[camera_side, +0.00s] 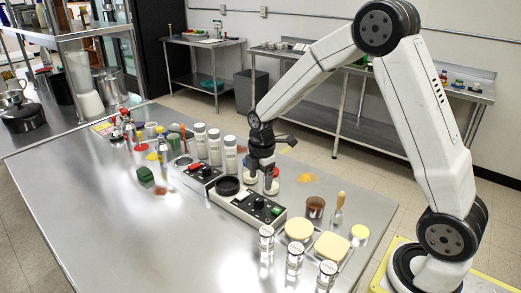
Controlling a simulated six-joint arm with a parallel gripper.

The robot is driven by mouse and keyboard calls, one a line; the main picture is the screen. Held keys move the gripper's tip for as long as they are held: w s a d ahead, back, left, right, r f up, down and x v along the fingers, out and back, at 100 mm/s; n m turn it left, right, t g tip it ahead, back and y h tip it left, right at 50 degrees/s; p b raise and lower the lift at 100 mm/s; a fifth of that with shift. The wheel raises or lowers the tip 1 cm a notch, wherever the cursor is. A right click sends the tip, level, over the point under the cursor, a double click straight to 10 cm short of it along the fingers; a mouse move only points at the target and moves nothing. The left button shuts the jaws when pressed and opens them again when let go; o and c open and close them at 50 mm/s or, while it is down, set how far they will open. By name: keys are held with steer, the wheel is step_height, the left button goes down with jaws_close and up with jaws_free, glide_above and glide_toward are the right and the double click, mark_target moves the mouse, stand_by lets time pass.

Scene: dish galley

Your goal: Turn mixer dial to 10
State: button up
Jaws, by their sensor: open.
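A unit with a white base (236,211), a round black top and a black control panel (258,206) stands in the middle of the steel table; it may be the mixer. Small knobs and a green part show on the panel, but the dial's setting is too small to read. A smaller black box (197,174) with a red part stands behind it to the left. My gripper (261,184) points down just behind the panel, its two pale fingertips apart and nothing visible between them. I cannot tell whether it touches the unit.
Several white shaker bottles (214,147) stand behind the unit. Glass-sided shakers (295,258), pale round and square pieces (299,229) and a brown cup (315,207) are in front and right. A green block (145,174) lies left. The table's front left is clear.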

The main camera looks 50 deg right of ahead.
mark_target(259, 198)
steer(key=shift+f, duration=0.1)
steer(key=shift+w+f, duration=0.2)
steer(key=shift+f, duration=3.65)
jaws_close()
